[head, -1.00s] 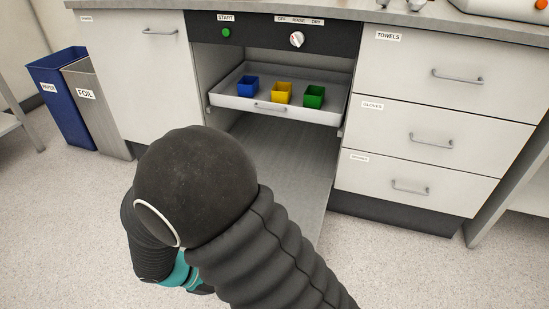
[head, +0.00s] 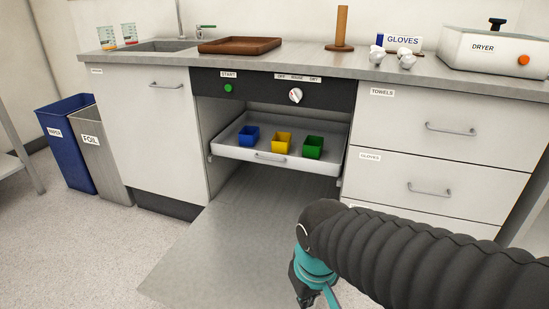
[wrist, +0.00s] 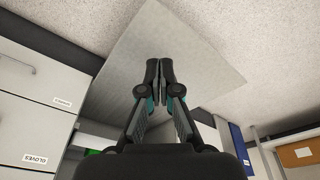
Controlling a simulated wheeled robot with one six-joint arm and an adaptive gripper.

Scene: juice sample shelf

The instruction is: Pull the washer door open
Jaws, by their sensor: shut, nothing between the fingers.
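The washer door (head: 225,250) is a grey flat panel, folded down and lying low in front of the washer opening. It also shows in the wrist view (wrist: 205,45) as a pale grey sheet beyond my fingers. Inside the washer, a white rack (head: 232,152) holds a blue cup (head: 249,135), a yellow cup (head: 282,143) and a green cup (head: 313,147). My gripper (wrist: 160,65) is shut and empty, its fingertips together. In the wrist view the fingers overlap the door; I cannot tell whether they touch it. In the head view my arm is at the lower right.
The washer panel (head: 262,92) has a green start button and a dial. Drawers (head: 440,135) stand to the right, a cabinet (head: 150,130) to the left. A blue paper bin (head: 68,150) and grey foil bin (head: 103,165) stand further left. Floor at the lower left is clear.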

